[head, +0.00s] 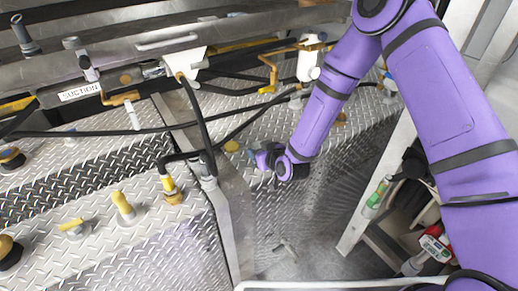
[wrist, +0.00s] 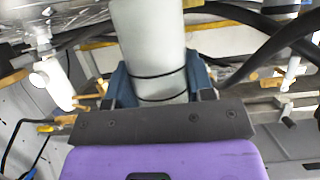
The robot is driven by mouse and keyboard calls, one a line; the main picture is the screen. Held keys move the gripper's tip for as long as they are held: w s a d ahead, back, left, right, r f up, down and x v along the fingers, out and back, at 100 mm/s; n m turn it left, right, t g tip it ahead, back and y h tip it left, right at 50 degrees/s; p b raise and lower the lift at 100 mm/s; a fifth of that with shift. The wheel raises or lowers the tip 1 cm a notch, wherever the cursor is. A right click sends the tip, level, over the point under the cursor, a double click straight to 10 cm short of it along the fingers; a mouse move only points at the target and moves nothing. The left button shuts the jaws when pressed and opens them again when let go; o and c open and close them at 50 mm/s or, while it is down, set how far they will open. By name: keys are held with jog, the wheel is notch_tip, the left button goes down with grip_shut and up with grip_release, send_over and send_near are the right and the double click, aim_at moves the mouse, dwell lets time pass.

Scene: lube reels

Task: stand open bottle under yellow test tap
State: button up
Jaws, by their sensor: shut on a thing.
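My gripper (head: 268,160) is low over the diamond-plate floor, left of my forearm in the head view. In the wrist view its two blue fingers (wrist: 160,82) are shut on a pale grey-white cylinder, the bottle (wrist: 150,35). Dark bands cross the bottle between the fingers. Its top end leaves the picture, so its mouth is hidden. I cannot make out the bottle in the head view. A brass tap with a yellow handle (head: 267,89) is at the back, left of a white canister. A yellow handle (wrist: 45,128) also shows at left in the wrist view.
Black hoses (head: 195,110) and a steel rail (head: 215,195) run left of my gripper. Other yellow-topped fittings (head: 123,207) stand on the left deck. Bare plate (head: 300,225) lies in front of my gripper.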

jog(key=shift+f, duration=0.2)
jog(key=o, duration=0.9)
jog(key=shift+r, duration=0.1)
